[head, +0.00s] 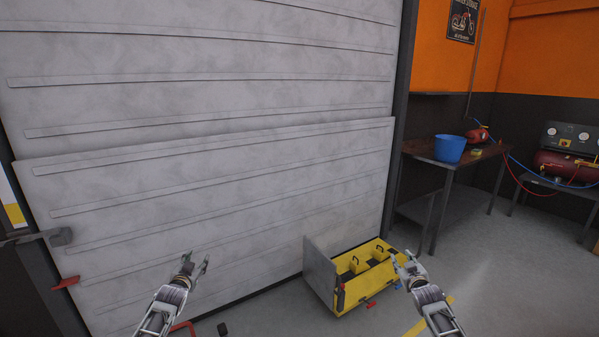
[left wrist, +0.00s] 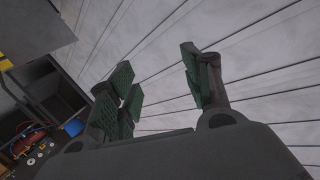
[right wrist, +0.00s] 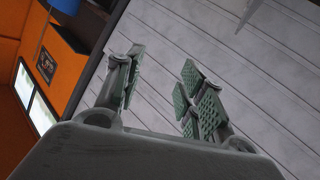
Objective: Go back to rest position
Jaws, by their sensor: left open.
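My left gripper (head: 195,267) is raised in front of the grey door at the lower left of the head view. Its fingers are spread with nothing between them, as the left wrist view (left wrist: 162,95) also shows. My right gripper (head: 404,263) is in front of the right side of the yellow box in the head view. In the right wrist view (right wrist: 158,90) its green-padded fingers stand apart with an empty gap. Neither gripper holds anything.
A large grey ribbed door (head: 200,130) fills the left and middle. A yellow box (head: 358,293) with a grey panel stands on the floor before it. A table (head: 455,158) with a blue bucket (head: 449,148) and a compressor (head: 565,165) stand at right. Floor at lower right is clear.

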